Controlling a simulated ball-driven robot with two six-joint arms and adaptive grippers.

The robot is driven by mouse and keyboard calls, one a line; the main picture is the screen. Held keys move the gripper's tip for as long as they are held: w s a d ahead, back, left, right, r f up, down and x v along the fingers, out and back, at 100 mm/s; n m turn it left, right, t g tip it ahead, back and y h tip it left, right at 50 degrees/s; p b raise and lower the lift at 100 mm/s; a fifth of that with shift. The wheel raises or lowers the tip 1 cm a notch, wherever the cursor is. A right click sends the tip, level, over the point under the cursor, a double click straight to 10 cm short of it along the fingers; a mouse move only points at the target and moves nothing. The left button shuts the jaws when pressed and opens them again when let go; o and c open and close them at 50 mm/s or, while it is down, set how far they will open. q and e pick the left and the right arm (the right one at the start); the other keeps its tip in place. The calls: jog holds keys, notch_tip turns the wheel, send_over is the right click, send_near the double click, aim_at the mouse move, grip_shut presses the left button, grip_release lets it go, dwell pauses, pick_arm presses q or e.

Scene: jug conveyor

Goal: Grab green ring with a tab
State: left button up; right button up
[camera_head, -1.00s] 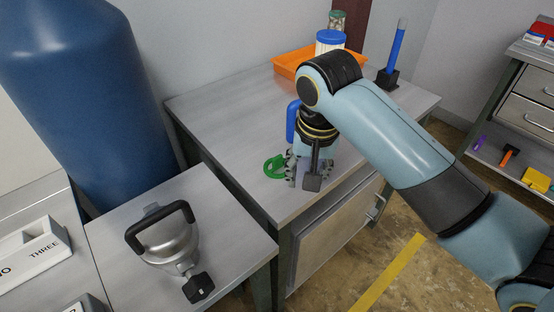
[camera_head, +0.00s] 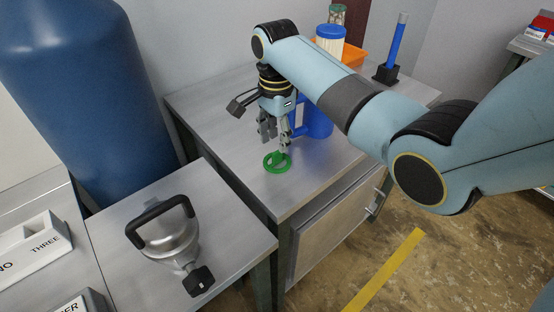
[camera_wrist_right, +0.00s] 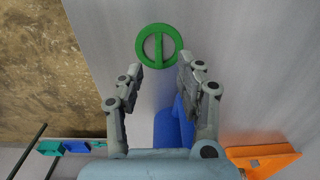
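The green ring (camera_head: 268,166) lies on the grey table near its front left edge, with its tab rising from it. In the right wrist view the ring (camera_wrist_right: 139,45) is fully visible, with the tab as a narrow bar across its middle. My right gripper (camera_head: 276,145) points down above the ring, its fingers apart. In the right wrist view the gripper (camera_wrist_right: 160,70) is open, with nothing between its fingertips, and the ring shows just beyond them. Whether a fingertip touches the tab is unclear. My left gripper is not in view.
A blue jug (camera_head: 320,122) stands close behind my right gripper. An orange tray (camera_head: 352,54), a white container with a blue lid (camera_head: 330,40) and a blue rod in a black base (camera_head: 394,50) are farther back. A metal vessel with a black handle (camera_head: 172,238) stands on the left table.

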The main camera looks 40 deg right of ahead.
aim_at(277, 151)
notch_tip(277, 151, down, 5)
jog(key=shift+s+d+r, duration=0.1)
jog(key=shift+c, duration=0.2)
grip_shut()
